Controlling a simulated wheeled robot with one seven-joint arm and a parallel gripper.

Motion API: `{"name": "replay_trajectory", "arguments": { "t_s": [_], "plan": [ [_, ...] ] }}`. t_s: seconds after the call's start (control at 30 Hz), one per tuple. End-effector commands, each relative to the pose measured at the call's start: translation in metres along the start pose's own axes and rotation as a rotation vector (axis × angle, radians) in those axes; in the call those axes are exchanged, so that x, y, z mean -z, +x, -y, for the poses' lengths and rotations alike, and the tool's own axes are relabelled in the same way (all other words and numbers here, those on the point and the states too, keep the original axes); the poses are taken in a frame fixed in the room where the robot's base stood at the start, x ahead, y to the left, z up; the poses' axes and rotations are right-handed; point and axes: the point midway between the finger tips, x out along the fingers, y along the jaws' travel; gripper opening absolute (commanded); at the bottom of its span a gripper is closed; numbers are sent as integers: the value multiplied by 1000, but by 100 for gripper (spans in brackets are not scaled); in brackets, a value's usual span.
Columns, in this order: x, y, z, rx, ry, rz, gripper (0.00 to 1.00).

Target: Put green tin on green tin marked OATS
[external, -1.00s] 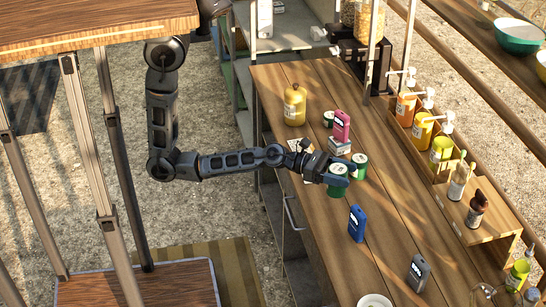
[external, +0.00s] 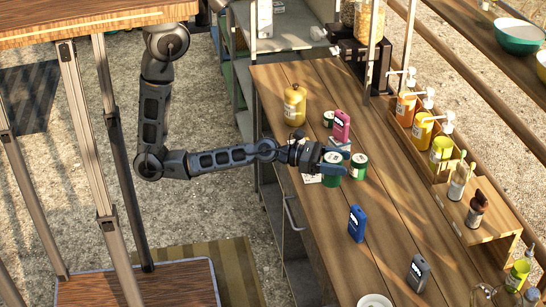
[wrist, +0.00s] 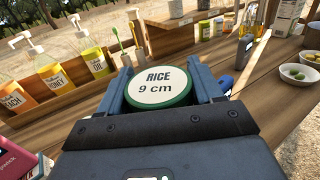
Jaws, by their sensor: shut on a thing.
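My gripper (external: 335,163) is shut on a green tin (external: 331,174) near the left edge of the wooden table. In the wrist view, my gripper (wrist: 172,92) has its fingers on both sides of this tin, and its white lid (wrist: 160,87) reads "RICE 9 cm". Another green tin (external: 359,167) with a pale top stands just right of the held one, very close to it. A smaller green tin (external: 328,118) stands farther back. I cannot read OATS on either, and neither shows clearly in the wrist view.
A pink device (external: 341,126) stands close behind the gripper. A blue device (external: 356,223) and a grey one (external: 419,273) stand toward the front. A yellow bottle (external: 294,105) is at the back left. A rack of bottles (external: 418,150) lines the right. The table's middle is clear.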

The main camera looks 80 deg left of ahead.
Motion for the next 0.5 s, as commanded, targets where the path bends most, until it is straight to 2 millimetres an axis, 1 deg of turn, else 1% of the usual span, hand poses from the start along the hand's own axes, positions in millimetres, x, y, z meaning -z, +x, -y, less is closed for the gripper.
{"name": "replay_trajectory", "arguments": {
  "t_s": [0.03,0.1,0.27,0.3,0.5],
  "plan": [
    [0,-1,-19,-42,-3,0,24],
    [1,-3,-40,-88,-2,0,24],
    [1,-10,-86,-191,-2,0,24],
    [1,-13,-98,-217,-1,0,24],
    [0,-27,-151,-340,-2,0,24]
  ]
}}
